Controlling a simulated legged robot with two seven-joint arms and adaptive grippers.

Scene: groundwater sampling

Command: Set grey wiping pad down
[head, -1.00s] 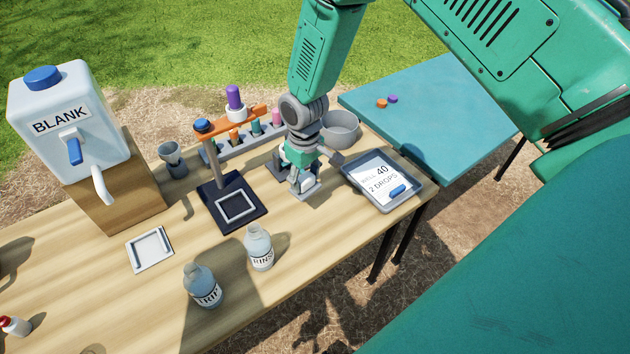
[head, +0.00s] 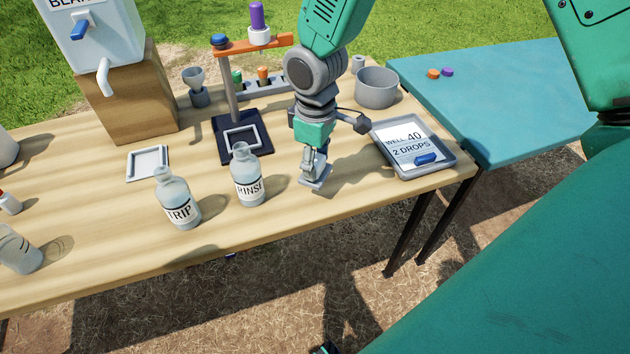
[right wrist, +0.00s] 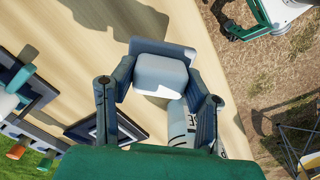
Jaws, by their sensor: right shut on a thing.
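My right gripper (head: 316,172) reaches down over the wooden table, right of the RINSE bottle. It is shut on the grey wiping pad (head: 312,185), which is low by the table's front edge. I cannot tell whether the pad touches the wood. In the right wrist view the pad (right wrist: 160,72) shows as a pale block between the fingers of my right gripper (right wrist: 162,85).
The RINSE bottle (head: 248,180) and TRIP bottle (head: 175,200) stand to the left. A tray with a "WELL 40" card (head: 413,172) lies right. Behind are a dark-based stand (head: 258,150) and a grey bowl (head: 376,88). Bare wood (head: 360,190) lies between gripper and tray.

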